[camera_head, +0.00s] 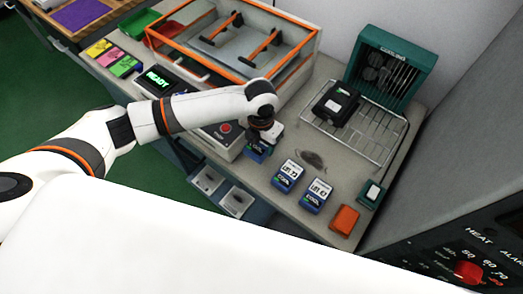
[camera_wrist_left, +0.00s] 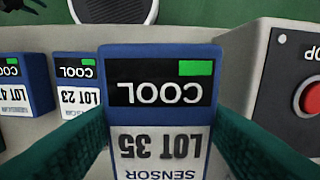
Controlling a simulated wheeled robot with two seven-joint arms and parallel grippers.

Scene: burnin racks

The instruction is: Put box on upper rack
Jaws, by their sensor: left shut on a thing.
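My left gripper (camera_head: 264,134) is shut on a blue box (camera_head: 257,153) at the front edge of the counter, beside the red-button panel. In the left wrist view the box (camera_wrist_left: 160,113) sits between the two teal finger pads and reads COOL, LOT 35, SENSOR, upside down. Whether it touches the counter cannot be told. Two similar blue boxes, LOT 23 (camera_head: 288,175) and another lot (camera_head: 316,195), stand to its right. A wire rack (camera_head: 377,145) bears a black device. An orange-edged open case (camera_head: 298,75) stands at the back. Which one is the upper rack is unclear.
A red-button panel (camera_head: 211,138) and a READY display (camera_head: 158,80) lie left of the held box. An orange block (camera_head: 344,220) and a small dark device (camera_head: 371,193) are at the right. A green cooling unit (camera_head: 391,63) stands behind the wire rack.

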